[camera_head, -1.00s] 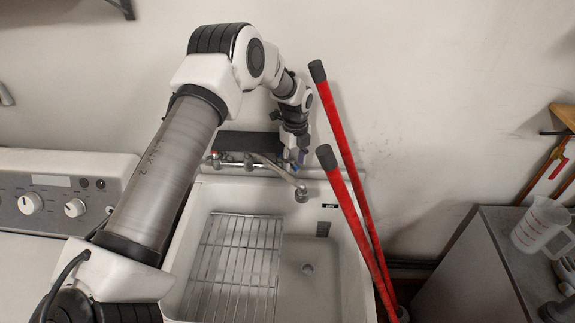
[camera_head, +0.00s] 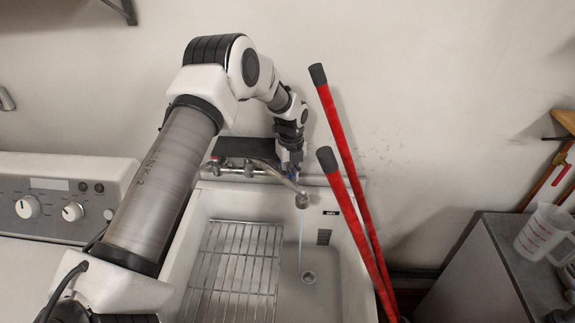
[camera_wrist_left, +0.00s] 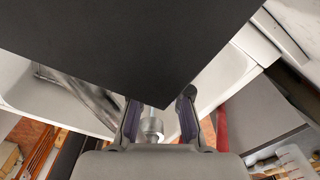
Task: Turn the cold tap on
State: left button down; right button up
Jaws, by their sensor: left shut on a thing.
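The wall faucet (camera_head: 240,170) has a red-marked handle (camera_head: 215,160) at its left end. Its spout (camera_head: 302,200) points over the tub, and a thin stream of water (camera_head: 300,240) falls from it toward the drain. My left gripper (camera_head: 291,178) is at the faucet's right end, shut on the cold tap handle, which it mostly hides in the head view. In the left wrist view, a silver metal part (camera_wrist_left: 152,127) shows between the fingers of my gripper (camera_wrist_left: 160,112). My right gripper is out of view.
A wire rack (camera_head: 235,265) lies in the left part of the white tub (camera_head: 340,270). Two red-handled poles (camera_head: 350,200) lean close on the right. A dark shelf (camera_head: 245,147) sits above the faucet. A control panel (camera_head: 60,205) stands left.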

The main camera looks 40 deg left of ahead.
pick_arm(q)
jog(key=shift+s+a+m, duration=0.35)
jog(key=shift+s+m, duration=0.1)
jog(key=shift+m, duration=0.65)
jog(key=m, duration=0.1)
jog(key=s+a+m, duration=0.1)
jog(key=shift+m, duration=0.3)
jog(key=c, duration=0.9)
grip_release()
jog(key=shift+r, duration=0.15)
notch_tip(320, 180, up, 7)
jog(key=p, duration=0.4)
jog(key=shift+s, duration=0.1)
